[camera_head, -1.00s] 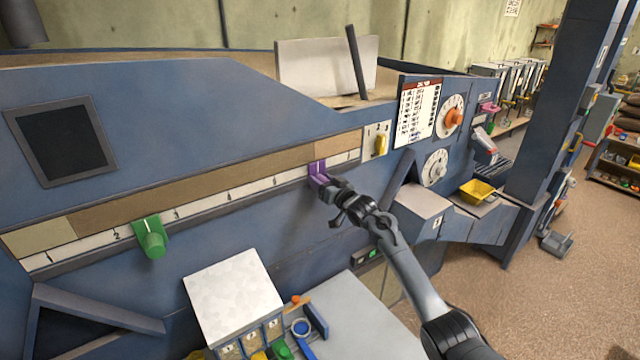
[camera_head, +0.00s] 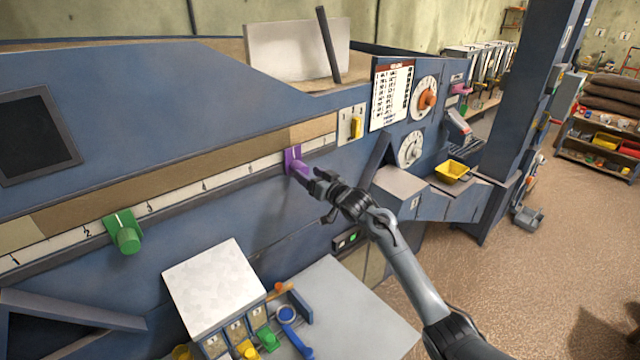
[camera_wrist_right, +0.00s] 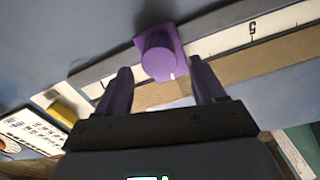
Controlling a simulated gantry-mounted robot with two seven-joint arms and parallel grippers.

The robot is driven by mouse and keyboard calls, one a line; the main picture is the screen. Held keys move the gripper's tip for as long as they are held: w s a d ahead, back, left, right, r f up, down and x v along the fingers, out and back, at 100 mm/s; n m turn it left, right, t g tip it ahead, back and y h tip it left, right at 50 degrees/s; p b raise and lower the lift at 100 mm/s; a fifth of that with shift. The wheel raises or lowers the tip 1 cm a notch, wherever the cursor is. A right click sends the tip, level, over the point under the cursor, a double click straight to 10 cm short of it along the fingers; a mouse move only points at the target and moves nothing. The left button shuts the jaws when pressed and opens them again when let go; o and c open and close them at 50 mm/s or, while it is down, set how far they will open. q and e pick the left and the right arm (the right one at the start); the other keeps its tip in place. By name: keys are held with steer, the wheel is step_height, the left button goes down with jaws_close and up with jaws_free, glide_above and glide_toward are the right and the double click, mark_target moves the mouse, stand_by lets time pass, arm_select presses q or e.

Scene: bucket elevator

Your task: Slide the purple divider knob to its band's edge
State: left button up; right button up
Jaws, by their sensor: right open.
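The purple divider knob (camera_head: 297,162) sits on the white numbered scale strip (camera_head: 228,177) of the blue machine, close to where the darker brown band (camera_head: 200,165) meets a lighter tan band (camera_head: 318,129). My right gripper (camera_head: 318,180) is just in front of the knob. In the right wrist view the knob (camera_wrist_right: 159,54) lies ahead of my open right fingers (camera_wrist_right: 163,88), roughly between their tips, with nothing visibly clamped. The gripper partly hides the knob's lower front in the head view. My left gripper is not in view.
A green knob (camera_head: 124,234) sits further left on the same strip. A yellow switch (camera_head: 356,127), an orange dial (camera_head: 427,99) and a white dial (camera_head: 411,149) are to the right.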

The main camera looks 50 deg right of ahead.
steer(key=shift+s+a, duration=0.25)
steer(key=shift+s, duration=0.9)
steer(key=shift+s+a, duration=0.25)
steer(key=shift+s, duration=0.85)
